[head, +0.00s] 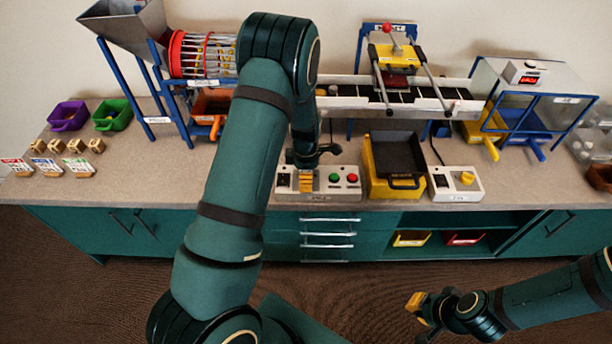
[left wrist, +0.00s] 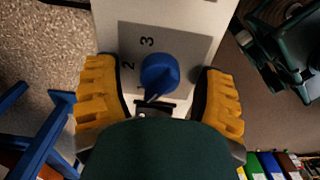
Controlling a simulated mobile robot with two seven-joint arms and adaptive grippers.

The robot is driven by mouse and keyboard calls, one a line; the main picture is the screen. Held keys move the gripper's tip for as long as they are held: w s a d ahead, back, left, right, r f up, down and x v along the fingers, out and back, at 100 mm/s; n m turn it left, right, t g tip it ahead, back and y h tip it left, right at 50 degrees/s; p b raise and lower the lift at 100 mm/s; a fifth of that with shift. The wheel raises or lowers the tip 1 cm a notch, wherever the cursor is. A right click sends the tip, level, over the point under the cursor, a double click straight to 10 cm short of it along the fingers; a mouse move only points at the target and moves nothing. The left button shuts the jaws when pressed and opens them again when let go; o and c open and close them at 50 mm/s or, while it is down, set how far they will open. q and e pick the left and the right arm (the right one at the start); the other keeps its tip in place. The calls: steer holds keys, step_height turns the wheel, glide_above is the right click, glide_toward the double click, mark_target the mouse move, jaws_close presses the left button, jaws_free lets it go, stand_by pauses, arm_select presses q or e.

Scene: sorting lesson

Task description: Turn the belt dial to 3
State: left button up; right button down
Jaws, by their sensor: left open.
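The control box (head: 345,174) stands near the front edge of the worktop, with a green and a red button on top. My left gripper (head: 306,183) reaches down over its left part and hides the dial in the head view. In the left wrist view the blue belt dial (left wrist: 160,72) sits on a grey plate (left wrist: 190,45) marked 2 and 3. Its narrow end points toward the bottom of the picture, away from the 3. The left gripper (left wrist: 160,100) is open, its yellow fingers on either side of the dial and apart from it. My right gripper (head: 420,305) hangs before the cabinets.
A black tray on a yellow stand (head: 382,180) is right of the control box. The conveyor (head: 345,100) runs behind. Blue legs (head: 125,95) carry the hopper at left. Small blocks and cards lie at far left.

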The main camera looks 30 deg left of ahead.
arm_select(q)
jaws_close()
steer(key=m, duration=0.5)
steer(key=shift+m+p, duration=0.3)
steer(key=m, duration=1.2)
steer(key=shift+m, duration=0.3)
steer(key=m+b, duration=0.1)
steer(key=m, duration=0.4)
steer(key=shift+m, duration=0.6)
